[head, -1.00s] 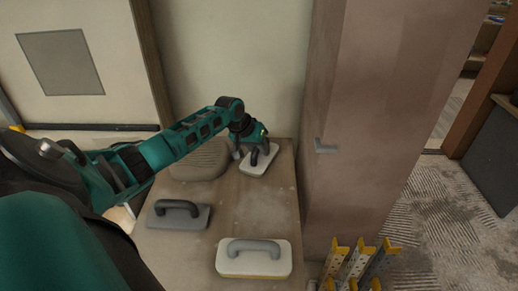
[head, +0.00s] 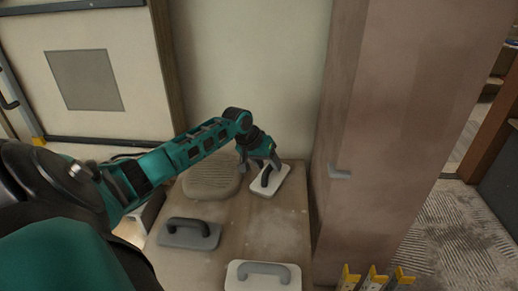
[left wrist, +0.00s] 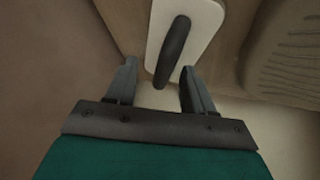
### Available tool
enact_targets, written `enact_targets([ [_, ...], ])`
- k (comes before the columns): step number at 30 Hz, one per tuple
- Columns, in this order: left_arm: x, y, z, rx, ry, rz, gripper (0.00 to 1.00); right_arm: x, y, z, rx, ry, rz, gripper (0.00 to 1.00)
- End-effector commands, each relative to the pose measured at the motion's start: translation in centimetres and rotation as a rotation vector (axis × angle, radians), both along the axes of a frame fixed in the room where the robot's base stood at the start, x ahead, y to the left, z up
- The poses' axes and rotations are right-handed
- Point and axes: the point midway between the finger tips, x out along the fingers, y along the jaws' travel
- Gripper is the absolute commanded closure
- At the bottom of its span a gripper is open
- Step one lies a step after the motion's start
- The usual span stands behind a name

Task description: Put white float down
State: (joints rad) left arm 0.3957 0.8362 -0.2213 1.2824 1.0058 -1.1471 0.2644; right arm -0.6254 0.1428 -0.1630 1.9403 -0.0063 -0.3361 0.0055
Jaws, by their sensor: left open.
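A white float (head: 281,182) with a dark handle lies flat at the back right of the board-topped table (head: 232,236). My left gripper (head: 259,166) is open at the float's far end. In the left wrist view the white float (left wrist: 205,28) lies ahead. The end of its dark handle (left wrist: 172,55) sits between the two spread fingers of the left gripper (left wrist: 157,88), and neither finger visibly presses on it. My right gripper is not in view.
A grey float (head: 189,233) lies at the left of the table, and another light float (head: 262,277) with a grey handle lies at the front. A ribbed rounded slab (head: 211,180) is beside my left gripper. A plaster-coloured column (head: 375,150) borders the right side; yellow-tipped pieces (head: 374,279) stand below it.

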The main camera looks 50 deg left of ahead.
Motion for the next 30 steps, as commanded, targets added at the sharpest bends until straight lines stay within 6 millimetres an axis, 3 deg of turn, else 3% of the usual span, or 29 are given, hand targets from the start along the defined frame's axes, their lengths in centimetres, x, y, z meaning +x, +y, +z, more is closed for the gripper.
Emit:
enact_targets([
  [6, -2.2, 0.6, 4.4, 0.004, -0.001, -0.001, 0.47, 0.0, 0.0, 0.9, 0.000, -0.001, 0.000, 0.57],
  [12, -3.4, 0.8, 6.6, 0.001, -0.001, -0.001, 0.47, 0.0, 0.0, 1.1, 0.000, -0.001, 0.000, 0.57],
  [30, -3.6, 0.8, 7.1, 0.000, -0.001, -0.001, 0.47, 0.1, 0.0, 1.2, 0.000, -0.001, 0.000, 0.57],
])
